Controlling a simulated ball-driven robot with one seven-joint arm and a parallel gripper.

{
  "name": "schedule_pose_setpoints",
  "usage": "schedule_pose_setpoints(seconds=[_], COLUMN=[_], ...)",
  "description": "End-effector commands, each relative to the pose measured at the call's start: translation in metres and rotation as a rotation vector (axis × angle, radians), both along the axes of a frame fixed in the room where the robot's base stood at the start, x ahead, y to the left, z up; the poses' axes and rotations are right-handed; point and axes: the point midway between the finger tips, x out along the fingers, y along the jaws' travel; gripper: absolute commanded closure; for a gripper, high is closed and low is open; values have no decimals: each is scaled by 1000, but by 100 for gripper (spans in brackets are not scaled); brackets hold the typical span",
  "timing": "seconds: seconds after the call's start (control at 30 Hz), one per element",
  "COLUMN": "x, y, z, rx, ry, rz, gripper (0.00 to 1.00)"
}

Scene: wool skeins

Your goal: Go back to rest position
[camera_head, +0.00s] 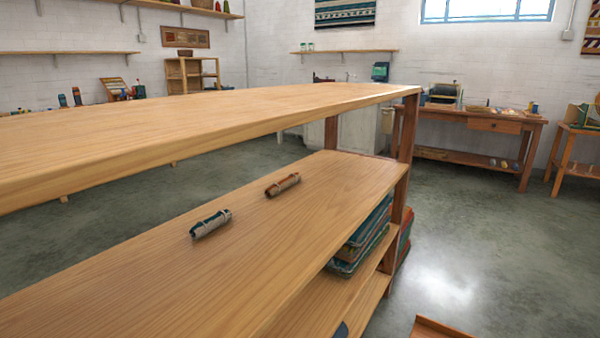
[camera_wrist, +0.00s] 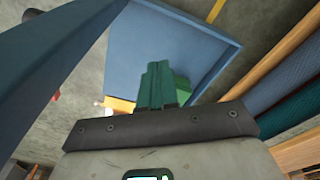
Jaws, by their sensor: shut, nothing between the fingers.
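My gripper (camera_wrist: 157,72) shows in the wrist view as two green fingers pressed together, with nothing between them. It points over a blue flat-bottomed surface with raised edges (camera_wrist: 195,35), perhaps a tray; the distance between them is hard to tell. A brighter green piece (camera_wrist: 182,90) shows just behind the fingers, partly hidden. My gripper cannot be made out in the head view. There, a dark teal skein (camera_head: 211,224) with a pale band and a rust-brown skein (camera_head: 282,185) lie apart on the middle shelf board (camera_head: 290,240).
The shelf's top board (camera_head: 200,125) overhangs the skeins, with a post (camera_head: 408,130) at its right end. Folded textiles (camera_head: 360,240) are stacked below. A wooden edge (camera_head: 438,328) shows at bottom right. Grey floor (camera_head: 470,230) is open toward the workbench (camera_head: 480,120).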

Motion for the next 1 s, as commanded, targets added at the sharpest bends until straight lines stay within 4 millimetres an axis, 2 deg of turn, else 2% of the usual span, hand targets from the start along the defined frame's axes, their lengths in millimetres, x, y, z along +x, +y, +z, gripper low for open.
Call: schedule_pose_setpoints(seconds=[0.03,0.7,0.83,1.0], x=[0,0,0,0], y=[0,0,0,0], z=[30,215,244,264], rx=[0,0,0,-1], ry=[0,-1,-1,-1], rz=[0,5,5,6], gripper=[100,100,100,100])
